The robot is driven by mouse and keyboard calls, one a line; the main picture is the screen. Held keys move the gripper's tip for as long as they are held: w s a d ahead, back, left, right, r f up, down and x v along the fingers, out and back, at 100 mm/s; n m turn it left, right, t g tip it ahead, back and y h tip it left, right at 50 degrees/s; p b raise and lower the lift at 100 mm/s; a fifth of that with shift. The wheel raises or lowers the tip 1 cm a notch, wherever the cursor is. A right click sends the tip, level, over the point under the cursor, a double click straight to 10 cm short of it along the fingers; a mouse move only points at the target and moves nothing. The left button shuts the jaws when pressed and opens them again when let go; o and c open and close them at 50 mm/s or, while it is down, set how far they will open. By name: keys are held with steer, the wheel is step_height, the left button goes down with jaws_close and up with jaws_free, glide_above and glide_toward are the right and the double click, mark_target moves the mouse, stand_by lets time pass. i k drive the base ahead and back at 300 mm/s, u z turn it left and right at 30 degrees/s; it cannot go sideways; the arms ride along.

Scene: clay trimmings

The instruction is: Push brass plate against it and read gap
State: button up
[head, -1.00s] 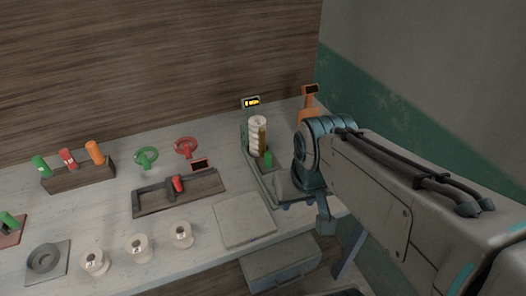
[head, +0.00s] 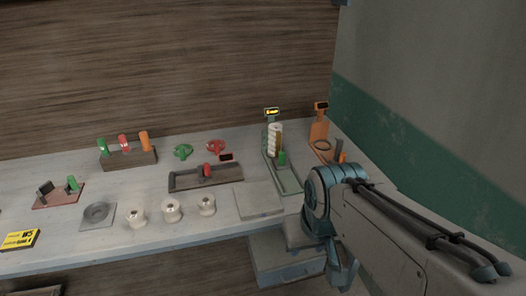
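A green gauge stand (head: 284,178) is at the right part of the bench. A pale ribbed stack (head: 272,139) stands upright on it. The brass plate (head: 279,137) is a narrow upright strip at the stack's right side; I cannot tell whether they touch. A green knob (head: 282,158) sits low in front of the plate. The small display (head: 271,112) above is lit yellow, but its reading is too small to make out. My gripper (head: 340,272) hangs to the lower right of the stand, near the bench's front edge, apart from the plate. Its fingers are partly hidden.
An orange stand (head: 319,132) with a dark ring is just right. A grey slab (head: 259,200) lies in front left. A dark tray (head: 206,178), several white spools (head: 172,211) and a rack of coloured handles (head: 128,158) are farther left. A drawer (head: 284,258) is below the bench.

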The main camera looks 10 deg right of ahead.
mark_target(279, 163)
steer(key=u, duration=0.65)
steer(key=i, duration=0.95)
steer(key=z, duration=1.2)
